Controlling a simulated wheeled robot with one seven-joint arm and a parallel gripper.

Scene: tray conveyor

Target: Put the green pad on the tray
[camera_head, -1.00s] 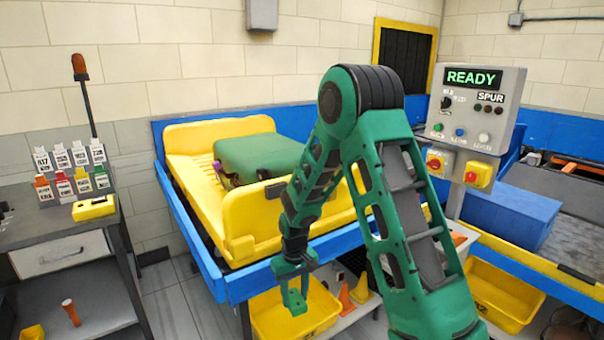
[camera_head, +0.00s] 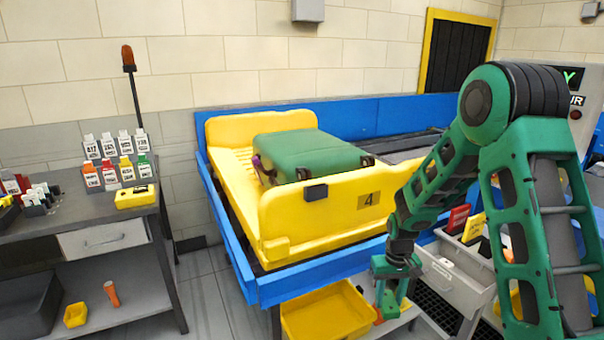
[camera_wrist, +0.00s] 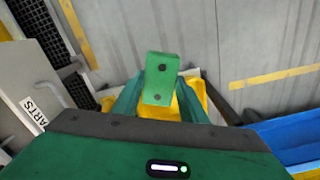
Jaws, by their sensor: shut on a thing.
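The yellow tray (camera_head: 310,212), marked 4, sits on the blue-sided conveyor in the head view. A green case (camera_head: 312,155) lies in it. My gripper (camera_head: 390,292) is below and to the right of the tray's near side, beyond the conveyor's front edge, pointing down. In the wrist view a small green block with two dark spots, apparently the green pad (camera_wrist: 161,76), is between the fingers, and my gripper is shut on it. In the head view I cannot clearly tell the pad from the green fingers.
A bench (camera_head: 100,222) with coloured tags and a yellow box (camera_head: 136,197) stands at the left. A grey parts stand (camera_head: 455,285) with red and yellow upright pieces is beside my arm. A yellow bin (camera_head: 325,315) is under the conveyor. Grey floor lies between bench and conveyor.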

